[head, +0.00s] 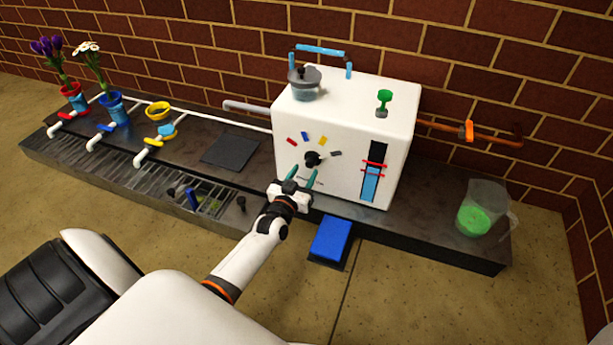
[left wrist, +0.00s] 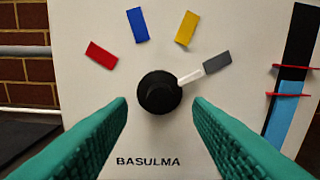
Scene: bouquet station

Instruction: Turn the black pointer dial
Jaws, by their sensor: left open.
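The black pointer dial (head: 313,159) is on the front of a white box-shaped machine (head: 340,123). In the left wrist view the dial (left wrist: 158,92) has a pale pointer (left wrist: 203,70) aimed right and slightly up, at the grey mark (left wrist: 217,62). Red (left wrist: 101,54), blue (left wrist: 139,25) and yellow (left wrist: 187,28) marks lie in an arc to the left of the grey one. My left gripper (head: 301,177) is open with teal fingers, just in front of and below the dial. The dial appears between the fingers, with nothing held. My right gripper is not in view.
A level gauge (head: 372,173) with red markers is right of the dial. A blue pedal (head: 331,238) sits below the machine. A jug with green liquid (head: 474,221) stands at right. Flower pots, including a blue one (head: 114,109), and white pipes are at left.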

